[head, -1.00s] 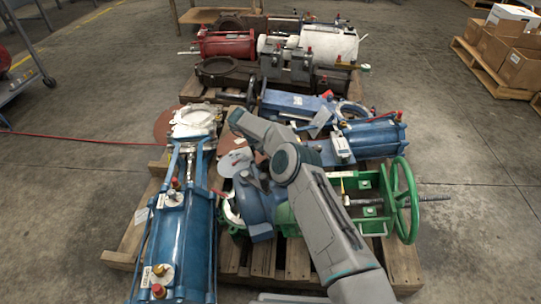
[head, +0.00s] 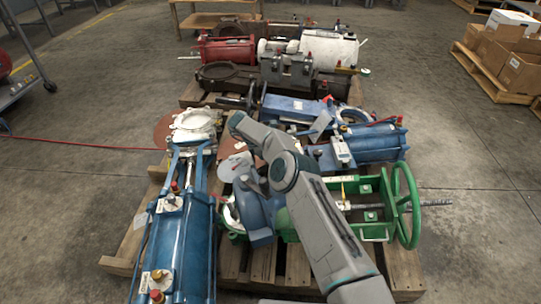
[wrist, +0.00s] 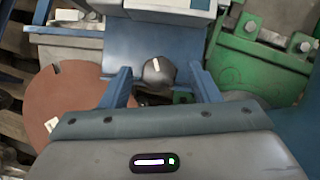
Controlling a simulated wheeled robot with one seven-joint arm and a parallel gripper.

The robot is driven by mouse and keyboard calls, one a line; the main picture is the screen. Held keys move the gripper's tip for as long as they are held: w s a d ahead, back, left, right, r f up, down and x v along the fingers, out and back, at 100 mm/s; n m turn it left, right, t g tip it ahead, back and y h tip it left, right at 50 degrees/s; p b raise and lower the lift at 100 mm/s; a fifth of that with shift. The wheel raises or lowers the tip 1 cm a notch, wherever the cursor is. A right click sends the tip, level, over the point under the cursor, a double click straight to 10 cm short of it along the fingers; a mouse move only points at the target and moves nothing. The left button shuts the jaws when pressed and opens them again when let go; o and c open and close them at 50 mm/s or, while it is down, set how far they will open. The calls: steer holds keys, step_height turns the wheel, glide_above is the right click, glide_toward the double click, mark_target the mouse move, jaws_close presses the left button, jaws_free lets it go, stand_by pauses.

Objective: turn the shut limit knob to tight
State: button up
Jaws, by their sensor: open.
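In the wrist view, a dark grey, faceted round knob (wrist: 158,72) with a white pointer line sits on a blue housing (wrist: 143,41). The line stands nearly upright, leaning slightly left at its top. I take this to be the shut limit knob; no scale or "tight" label is readable. My gripper (wrist: 162,88) is open, its two blue fingers spread left and right of the knob. A clear gap shows on each side, and I see no contact. In the head view, my arm hides the knob, and I cannot make out the fingertips there.
A green valve frame with a handwheel (head: 407,205) stands right of my arm. A long blue cylinder (head: 177,240) lies to the left. Another blue cylinder (head: 372,141) is behind. In the wrist view, a red-brown disc (wrist: 68,105) lies left. Concrete floor is open both sides.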

steer(key=p+v, duration=0.4)
steer(key=v, duration=0.9)
steer(key=shift+a+r, duration=0.2)
steer(key=shift+r, duration=0.15)
steer(key=shift+s, duration=0.1)
steer(key=w+d+r+n+g+y+p, duration=0.25)
steer(key=d+n+y, duration=0.45)
steer(key=n, duration=1.5)
steer(key=shift+h, duration=0.5)
steer(key=f+b, duration=0.1)
steer(key=f, duration=0.3)
steer(key=f+b, duration=0.2)
steer(key=f, duration=0.3)
steer(key=f+b, duration=0.2)
steer(key=f, duration=0.3)
steer(key=shift+w+d+f, duration=0.15)
steer(key=shift+w+d, duration=0.1)
steer(key=shift+d, duration=0.15)
steer(key=shift+c, duration=0.4)
steer(key=c, duration=0.9)
